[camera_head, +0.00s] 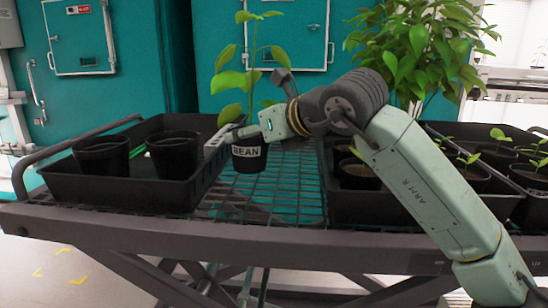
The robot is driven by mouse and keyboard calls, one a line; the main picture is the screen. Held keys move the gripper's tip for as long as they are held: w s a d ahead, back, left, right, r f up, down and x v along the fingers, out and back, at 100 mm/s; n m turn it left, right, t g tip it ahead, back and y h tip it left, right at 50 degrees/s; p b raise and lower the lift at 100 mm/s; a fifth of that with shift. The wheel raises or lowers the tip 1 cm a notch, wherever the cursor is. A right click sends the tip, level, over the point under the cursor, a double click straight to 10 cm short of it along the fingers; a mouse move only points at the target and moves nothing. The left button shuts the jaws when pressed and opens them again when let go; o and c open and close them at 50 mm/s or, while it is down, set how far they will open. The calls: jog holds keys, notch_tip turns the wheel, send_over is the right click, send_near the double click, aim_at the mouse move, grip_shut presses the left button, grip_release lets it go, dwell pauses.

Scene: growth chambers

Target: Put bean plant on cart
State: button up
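The bean plant (250,158) is a black pot with a white "BEAN" label and a tall leafy green stem. It stands upright over the gap between the trays on the cart (285,190), which has a wire-mesh top and dark rails. My gripper (246,132) is at the rim of the pot, reaching in from the right. Its fingers are mostly hidden by its own housing and the plant, so their opening does not show. I cannot tell whether the pot rests on the mesh or hangs just above it.
A black tray (128,192) with two dark pots stands at the left. Trays at the right hold several pots with seedlings (498,150). A large bushy plant (415,45) rises behind my arm. Teal chambers (225,60) stand behind. Bare mesh shows between the trays.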

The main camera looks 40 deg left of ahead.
aim_at(261, 157)
jog(key=shift+f, duration=2.6)
jog(key=shift+f, duration=0.1)
jog(key=o, duration=1.4)
